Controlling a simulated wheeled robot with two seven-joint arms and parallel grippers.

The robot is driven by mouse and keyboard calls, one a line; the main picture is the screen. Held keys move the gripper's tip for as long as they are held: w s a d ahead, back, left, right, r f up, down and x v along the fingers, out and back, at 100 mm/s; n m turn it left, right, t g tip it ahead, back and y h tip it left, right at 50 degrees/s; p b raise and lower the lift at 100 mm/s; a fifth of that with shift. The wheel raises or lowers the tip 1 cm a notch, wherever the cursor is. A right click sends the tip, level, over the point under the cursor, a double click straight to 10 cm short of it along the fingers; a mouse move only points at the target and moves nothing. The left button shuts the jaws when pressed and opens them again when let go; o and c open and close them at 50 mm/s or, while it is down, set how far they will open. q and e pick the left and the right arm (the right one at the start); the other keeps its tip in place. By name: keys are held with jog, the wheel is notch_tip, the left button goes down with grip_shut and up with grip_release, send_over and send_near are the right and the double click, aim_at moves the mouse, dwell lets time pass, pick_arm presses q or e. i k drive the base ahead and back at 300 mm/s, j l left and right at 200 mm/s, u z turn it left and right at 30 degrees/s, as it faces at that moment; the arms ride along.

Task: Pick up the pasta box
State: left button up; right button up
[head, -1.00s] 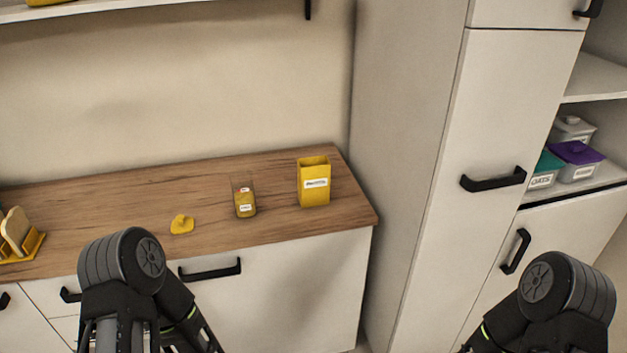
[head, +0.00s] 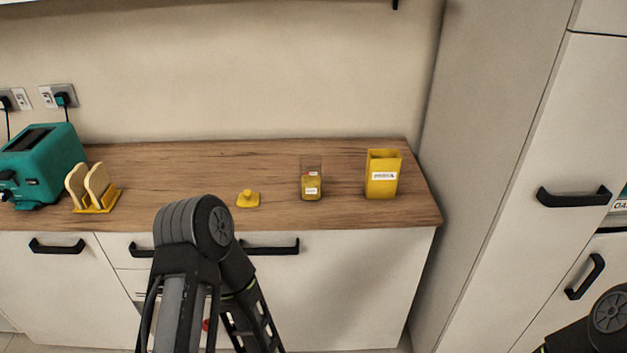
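An open-topped yellow box (head: 382,176) with a white label stands upright near the right end of the wooden counter (head: 180,165). It looks like the pasta box, but its label is too small to read. A clear container (head: 311,180) with yellow contents and a small label stands to its left. A yellow knobbed lid (head: 248,198) lies farther left. My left arm rises in front of the cabinet, below the counter items, and part of my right arm shows at the lower right corner. Neither gripper shows, and nothing touches the box.
A teal toaster (head: 42,165) and a yellow rack with bread slices (head: 93,188) stand at the counter's left. A tall white cabinet (head: 500,150) borders the counter's right end. The counter between rack and lid is clear.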

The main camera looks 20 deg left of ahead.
aim_at(383, 167)
jog(key=i+l, duration=0.1)
jog(key=l, duration=0.3)
jog(key=i+l, duration=0.1)
jog(key=l, duration=0.3)
jog(key=i+l, duration=0.15)
jog(key=l, duration=0.25)
jog(key=i+l, duration=0.1)
jog(key=l, duration=0.3)
jog(key=i+l, duration=0.1)
jog(key=l, duration=0.3)
